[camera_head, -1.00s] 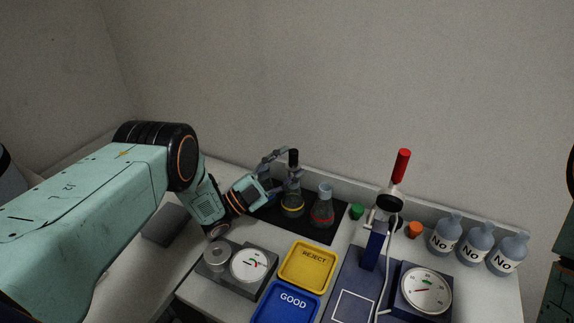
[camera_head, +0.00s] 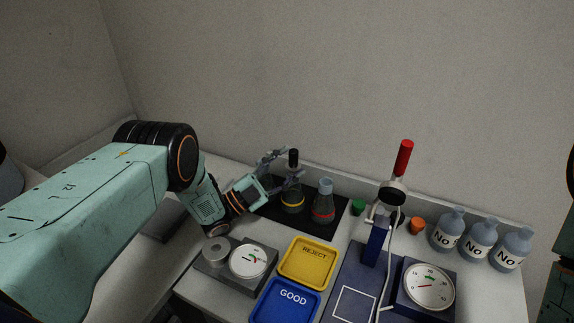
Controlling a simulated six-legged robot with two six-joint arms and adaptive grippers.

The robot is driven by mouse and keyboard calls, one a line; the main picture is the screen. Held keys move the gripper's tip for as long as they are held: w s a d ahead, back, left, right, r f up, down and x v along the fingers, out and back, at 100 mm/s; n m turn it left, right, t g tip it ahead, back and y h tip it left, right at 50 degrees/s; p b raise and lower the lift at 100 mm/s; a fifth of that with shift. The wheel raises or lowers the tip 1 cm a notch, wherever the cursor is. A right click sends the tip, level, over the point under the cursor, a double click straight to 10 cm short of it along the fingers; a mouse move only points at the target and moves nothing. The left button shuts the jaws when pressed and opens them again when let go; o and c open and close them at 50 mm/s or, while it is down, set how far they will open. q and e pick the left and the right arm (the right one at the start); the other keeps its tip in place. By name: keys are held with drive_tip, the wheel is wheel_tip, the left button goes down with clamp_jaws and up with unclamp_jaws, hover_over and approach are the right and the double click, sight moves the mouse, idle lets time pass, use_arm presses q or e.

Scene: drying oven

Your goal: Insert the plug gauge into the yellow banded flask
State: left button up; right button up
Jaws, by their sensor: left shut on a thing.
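The yellow banded flask (camera_head: 292,204) stands upright on a black mat (camera_head: 318,228) at the back of the table. The plug gauge (camera_head: 293,158) shows as a black upright handle directly above this flask. My left gripper (camera_head: 288,169) reaches in from the left and is shut on the plug gauge, with its fingers at the flask's neck height. The fingers hide the gauge's lower part and the flask's mouth, so I cannot tell how deep the gauge sits. My right gripper is not in view.
A flask with a red band (camera_head: 324,203) stands close on the right. A green stopper (camera_head: 358,207), an orange stopper (camera_head: 417,225) and a red-handled tool on a blue stand (camera_head: 376,243) are farther right. Yellow (camera_head: 287,276) and blue (camera_head: 262,312) trays lie in front.

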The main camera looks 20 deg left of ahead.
use_arm(q)
drive_tip(key=shift+f, duration=0.2)
drive_tip(key=o, duration=1.3)
drive_tip(key=shift+o, duration=0.4)
drive_tip(key=o, duration=0.4)
wheel_tip(320, 180, up, 8)
drive_tip(key=p, duration=0.6)
drive_tip(key=shift+f, duration=0.1)
